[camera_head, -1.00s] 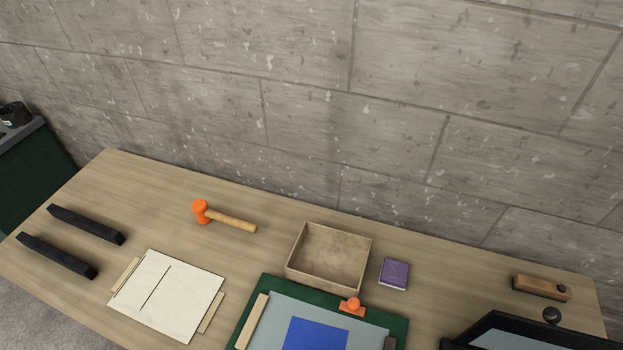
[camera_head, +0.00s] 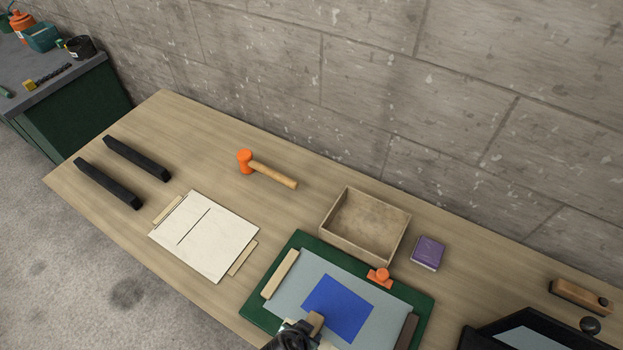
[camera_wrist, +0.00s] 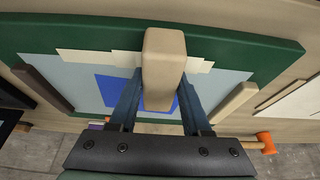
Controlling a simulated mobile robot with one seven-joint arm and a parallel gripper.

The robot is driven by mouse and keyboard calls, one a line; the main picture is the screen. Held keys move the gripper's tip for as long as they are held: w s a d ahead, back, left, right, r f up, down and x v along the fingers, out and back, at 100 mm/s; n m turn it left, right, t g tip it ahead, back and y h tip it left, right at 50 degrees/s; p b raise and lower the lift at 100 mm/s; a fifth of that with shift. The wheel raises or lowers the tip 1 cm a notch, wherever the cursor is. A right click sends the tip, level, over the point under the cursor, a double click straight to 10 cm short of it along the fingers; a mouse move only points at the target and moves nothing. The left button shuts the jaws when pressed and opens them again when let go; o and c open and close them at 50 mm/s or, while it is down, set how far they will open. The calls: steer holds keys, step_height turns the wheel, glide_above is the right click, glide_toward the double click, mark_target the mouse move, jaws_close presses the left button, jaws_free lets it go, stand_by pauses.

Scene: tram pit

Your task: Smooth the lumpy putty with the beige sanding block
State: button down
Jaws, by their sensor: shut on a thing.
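My gripper (camera_head: 302,332) is at the bottom of the head view, over the near part of a grey panel (camera_head: 292,283) on a green board (camera_head: 254,306). It is shut on the beige sanding block (camera_wrist: 164,62), which stands between the two blue fingers in the wrist view; its end also shows in the head view (camera_head: 316,321). A blue square (camera_head: 345,308) lies on the panel. A cream stepped strip (camera_wrist: 88,58) runs along one side of the panel, partly hidden by the block. I cannot tell any lumpy putty apart, nor whether the block touches the panel.
A beige bar (camera_head: 281,274), a dark bar (camera_head: 406,332) and an orange clamp (camera_head: 380,277) edge the panel. An open box (camera_head: 364,222), purple box (camera_head: 428,252), orange mallet (camera_head: 267,170), cream board (camera_head: 206,238) and black bars (camera_head: 136,158) lie around.

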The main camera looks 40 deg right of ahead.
mark_target(292, 320)
steer(key=shift+w+a+f+b, duration=0.1)
steer(key=shift+w+a+b, duration=0.25)
steer(key=shift+w, duration=0.45)
steer(key=shift+w+a+r+b, duration=0.1)
steer(key=shift+w+a+b, duration=0.2)
steer(key=shift+w, duration=0.5)
steer(key=shift+w+a+f+b, duration=0.1)
steer(key=shift+w+a+b, duration=0.25)
steer(key=shift+w, duration=0.45)
step_height(292, 320, up, 7)
steer(key=p, duration=0.6)
